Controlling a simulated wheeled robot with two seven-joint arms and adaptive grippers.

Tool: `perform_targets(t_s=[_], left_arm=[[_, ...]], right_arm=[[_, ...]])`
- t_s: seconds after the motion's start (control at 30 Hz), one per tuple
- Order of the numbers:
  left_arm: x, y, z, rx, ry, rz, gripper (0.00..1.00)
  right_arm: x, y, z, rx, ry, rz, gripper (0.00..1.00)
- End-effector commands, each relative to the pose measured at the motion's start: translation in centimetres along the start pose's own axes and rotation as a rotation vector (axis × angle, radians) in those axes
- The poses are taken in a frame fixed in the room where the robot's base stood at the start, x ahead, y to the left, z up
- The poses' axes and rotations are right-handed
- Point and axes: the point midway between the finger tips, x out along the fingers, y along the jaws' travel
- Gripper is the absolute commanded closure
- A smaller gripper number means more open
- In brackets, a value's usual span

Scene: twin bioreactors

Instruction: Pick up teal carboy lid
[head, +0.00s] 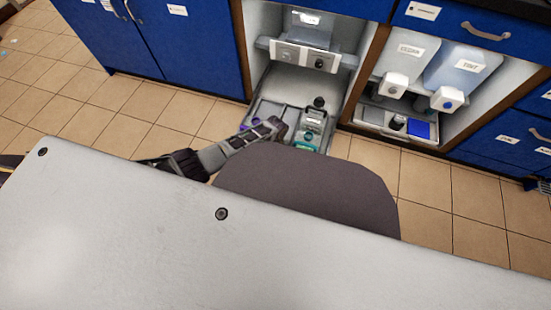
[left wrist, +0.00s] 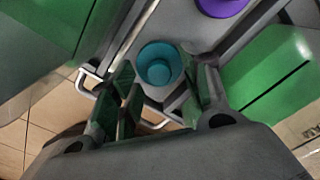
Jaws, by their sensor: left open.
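The teal carboy lid (left wrist: 160,65) is a round, cup-like teal piece on a grey surface in the left wrist view. My left gripper (left wrist: 164,80) is open, with one finger on each side of the lid in the picture. I cannot tell whether the fingers touch it or how far down they reach. In the head view my left gripper (head: 280,128) is over the pulled-out drawer tray (head: 325,137) at the foot of the middle cabinet. A teal patch (head: 307,146) shows there beside it. My right gripper is not in view.
Two carboys (head: 402,62) (head: 462,70) stand in the right cabinet, above another tray. Tiled floor (head: 425,190) is clear before the cabinets.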

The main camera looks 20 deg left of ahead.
Motion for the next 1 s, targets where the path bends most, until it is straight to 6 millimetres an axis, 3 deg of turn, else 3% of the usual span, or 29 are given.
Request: perform_targets(t_s=[0.53,0.83,1.0], left_arm=[[0.14,-0.01,0.02,0.0,0.0,0.0,0.53],[0.15,0.01,0.03,0.0,0.0,0.0,0.9],[0.15,0.01,0.03,0.0,0.0,0.0,0.92]], right_arm=[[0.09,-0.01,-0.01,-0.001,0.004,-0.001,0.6],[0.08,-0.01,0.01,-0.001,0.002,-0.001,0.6],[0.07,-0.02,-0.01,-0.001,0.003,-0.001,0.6]])
